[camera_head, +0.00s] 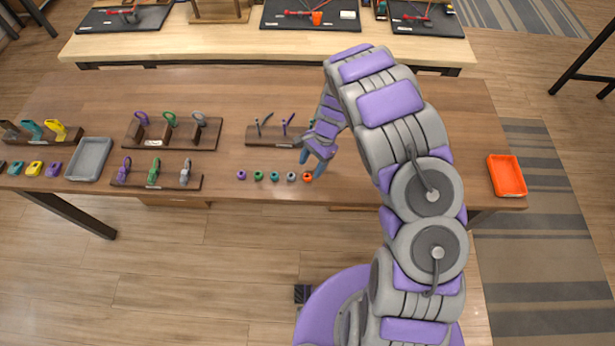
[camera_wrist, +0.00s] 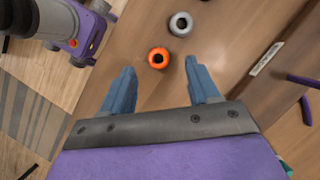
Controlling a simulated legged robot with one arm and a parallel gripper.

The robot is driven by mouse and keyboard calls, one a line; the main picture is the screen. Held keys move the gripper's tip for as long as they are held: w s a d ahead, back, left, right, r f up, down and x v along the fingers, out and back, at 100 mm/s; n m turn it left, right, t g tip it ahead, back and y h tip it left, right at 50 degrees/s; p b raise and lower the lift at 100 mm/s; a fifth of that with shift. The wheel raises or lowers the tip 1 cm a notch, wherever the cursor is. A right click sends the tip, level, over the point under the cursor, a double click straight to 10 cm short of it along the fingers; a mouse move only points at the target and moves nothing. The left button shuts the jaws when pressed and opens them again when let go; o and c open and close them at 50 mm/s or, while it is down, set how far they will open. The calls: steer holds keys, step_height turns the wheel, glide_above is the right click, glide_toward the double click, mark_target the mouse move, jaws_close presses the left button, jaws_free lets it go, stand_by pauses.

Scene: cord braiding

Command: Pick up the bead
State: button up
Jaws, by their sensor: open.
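The beads are small rings in a row near the table's front edge. From left to right in the head view they are a purple bead (camera_head: 241,175), a green bead (camera_head: 259,176), a teal bead (camera_head: 274,176), a grey bead (camera_head: 291,177) and an orange bead (camera_head: 307,177). My gripper (camera_head: 311,165) is open and empty above the orange end of the row. In the wrist view the orange bead (camera_wrist: 158,66) appears just beyond the gap between my blue fingertips (camera_wrist: 160,72). The grey bead (camera_wrist: 174,29) lies farther beyond it. Which bead is meant cannot be told.
A low rack with thin upright tools (camera_head: 262,136) stands behind the beads, partly hidden by my arm. Racks with looped tools (camera_head: 130,182) stand to the left, with a grey tray (camera_head: 88,158) beyond. An orange tray (camera_head: 507,176) sits at the right table end.

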mark_target(308, 173)
steer(key=x, duration=0.4)
steer(key=shift+s+b, duration=0.1)
steer(key=shift+b, duration=0.2)
steer(key=shift+c, duration=0.3)
steer(key=shift+d, duration=0.1)
steer(key=c, duration=1.1)
